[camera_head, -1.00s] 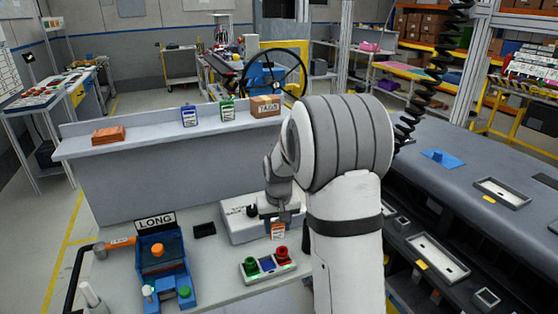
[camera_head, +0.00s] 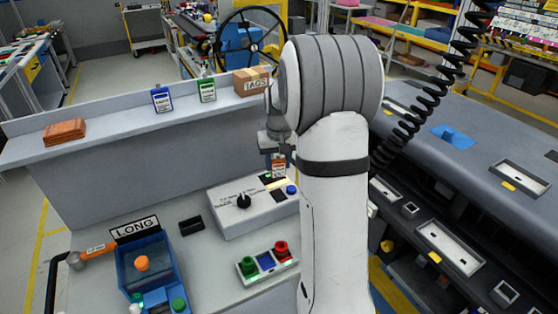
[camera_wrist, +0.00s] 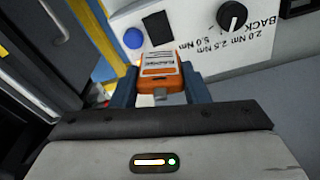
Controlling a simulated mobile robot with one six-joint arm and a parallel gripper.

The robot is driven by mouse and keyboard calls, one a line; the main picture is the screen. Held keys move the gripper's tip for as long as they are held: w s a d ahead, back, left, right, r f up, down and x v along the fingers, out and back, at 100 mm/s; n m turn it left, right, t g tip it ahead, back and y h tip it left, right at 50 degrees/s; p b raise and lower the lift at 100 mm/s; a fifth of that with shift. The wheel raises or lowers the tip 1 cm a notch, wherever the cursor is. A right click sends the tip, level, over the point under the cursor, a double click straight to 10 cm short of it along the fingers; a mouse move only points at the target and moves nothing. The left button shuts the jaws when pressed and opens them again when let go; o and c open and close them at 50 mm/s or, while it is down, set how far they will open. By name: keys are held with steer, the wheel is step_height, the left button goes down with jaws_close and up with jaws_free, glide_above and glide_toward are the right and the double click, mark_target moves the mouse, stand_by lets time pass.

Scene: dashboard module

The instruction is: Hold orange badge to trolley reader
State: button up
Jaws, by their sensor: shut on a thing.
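The orange badge (camera_wrist: 160,75) is held between the two blue fingers of my gripper (camera_wrist: 160,92) in the wrist view. In the head view my gripper (camera_head: 277,150) holds the badge (camera_head: 279,168) at the right end of the white control box, by its far edge. The box (camera_head: 232,214) has a black knob, a blue button and a dark square pad (camera_wrist: 157,27), which may be the reader. In the wrist view the pad lies just beyond the badge, with the badge apparently short of it. I cannot tell whether the badge touches the box.
A small black block (camera_head: 191,226) lies left of the box. A button panel (camera_head: 266,263) and a blue fixture (camera_head: 150,266) stand nearer. The ledge (camera_head: 110,120) behind holds blue and green badges, an orange stack and a TAGS carton (camera_head: 252,81). A dashboard (camera_head: 455,165) lies right.

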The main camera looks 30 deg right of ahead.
steer(key=shift+f, duration=0.15)
steer(key=shift+f+b, duration=2.25)
steer(key=shift+f, duration=0.75)
steer(key=shift+r, duration=0.15)
steer(key=shift+r+p, duration=2)
steer(key=shift+r, duration=0.9)
